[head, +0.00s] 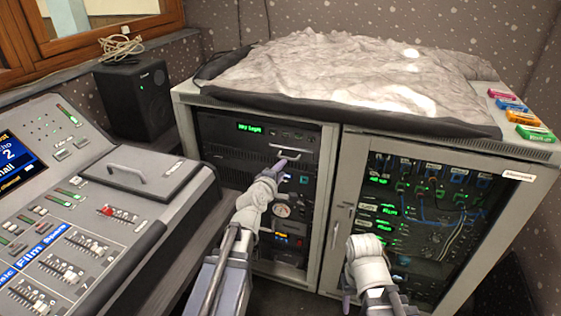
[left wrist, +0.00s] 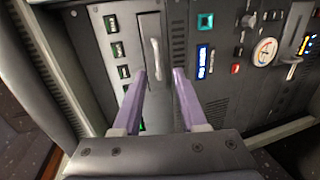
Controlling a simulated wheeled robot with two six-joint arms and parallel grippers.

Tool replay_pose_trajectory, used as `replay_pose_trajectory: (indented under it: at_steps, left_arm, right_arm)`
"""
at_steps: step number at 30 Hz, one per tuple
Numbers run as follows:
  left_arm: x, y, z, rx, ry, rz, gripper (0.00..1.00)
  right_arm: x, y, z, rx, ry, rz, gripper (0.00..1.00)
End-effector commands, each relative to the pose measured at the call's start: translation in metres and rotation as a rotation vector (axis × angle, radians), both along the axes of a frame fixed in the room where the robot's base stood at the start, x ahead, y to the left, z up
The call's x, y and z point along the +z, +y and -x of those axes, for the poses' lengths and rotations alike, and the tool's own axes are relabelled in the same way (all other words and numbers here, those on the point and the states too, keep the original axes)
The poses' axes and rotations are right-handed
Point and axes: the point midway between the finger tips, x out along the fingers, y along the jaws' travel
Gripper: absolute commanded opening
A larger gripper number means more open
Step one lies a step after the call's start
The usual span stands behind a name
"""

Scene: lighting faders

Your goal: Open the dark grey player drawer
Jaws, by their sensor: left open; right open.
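The dark grey player drawer (head: 255,150) sits in the left equipment rack and looks flush with its front. Its pale bar handle (head: 291,153) is at the right end of the panel; it also shows in the left wrist view (left wrist: 155,59). My left gripper (head: 279,167) is at the rack front, just below the handle. In the left wrist view its two lilac fingers (left wrist: 160,74) are apart, with the handle seen between and slightly beyond their tips; I see no contact. My right gripper (head: 347,302) hangs low before the right cabinet, its fingers mostly hidden by its wrist.
Knobs, a round gauge (left wrist: 265,51) and lit switches fill the rack below. The right cabinet has a glass door (head: 420,215) with cables behind it. A sloped fader console (head: 85,215) stands at left, a black speaker (head: 134,98) behind it.

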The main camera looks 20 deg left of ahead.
Motion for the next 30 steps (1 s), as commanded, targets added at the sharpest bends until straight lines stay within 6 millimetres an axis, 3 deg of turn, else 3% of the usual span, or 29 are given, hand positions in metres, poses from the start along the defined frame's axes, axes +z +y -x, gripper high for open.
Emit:
replay_pose_trajectory:
  at_steps: [11,24,30]
  left_arm:
    - [-0.001,0.005,-0.009,0.017,-0.012,0.017,0.42]
    - [-0.015,0.003,-0.07,0.017,-0.012,0.015,0.42]
    - [-0.017,0.002,-0.078,0.016,-0.012,0.014,0.42]
  right_arm:
    - [-0.004,0.0,0.0,0.0,0.0,0.0,0.5]
    - [-0.018,0.0,0.0,0.0,0.0,0.0,0.5]
    - [-0.019,0.0,0.0,0.0,0.0,0.0,0.5]
